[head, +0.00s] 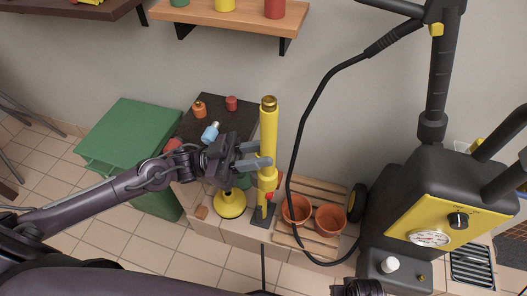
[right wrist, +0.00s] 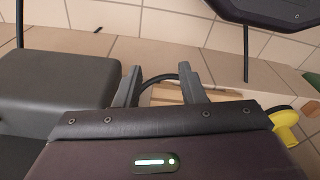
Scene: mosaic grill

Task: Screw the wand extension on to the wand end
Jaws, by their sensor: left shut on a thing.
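A yellow tube (head: 268,130) with a brass threaded top end (head: 268,102) stands nearly upright in the middle of the head view. It has a red part lower down and a black foot. I cannot tell whether it is the wand or its extension. My left gripper (head: 262,154) reaches in from the left and is shut on this yellow tube at mid height. My right gripper (right wrist: 167,68) is open in the right wrist view, its two fingers apart with nothing gripped between them. No second tube shows clearly; a joint cannot be made out.
A black and yellow pressure washer (head: 408,190) stands at right, with a black hose (head: 305,125) looping down. Terracotta pots (head: 330,218) sit on a wooden rack. A yellow round-based tool (head: 230,205) stands left of the tube. A green bin (head: 125,135) is farther left; wall shelves (head: 235,18) hang above.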

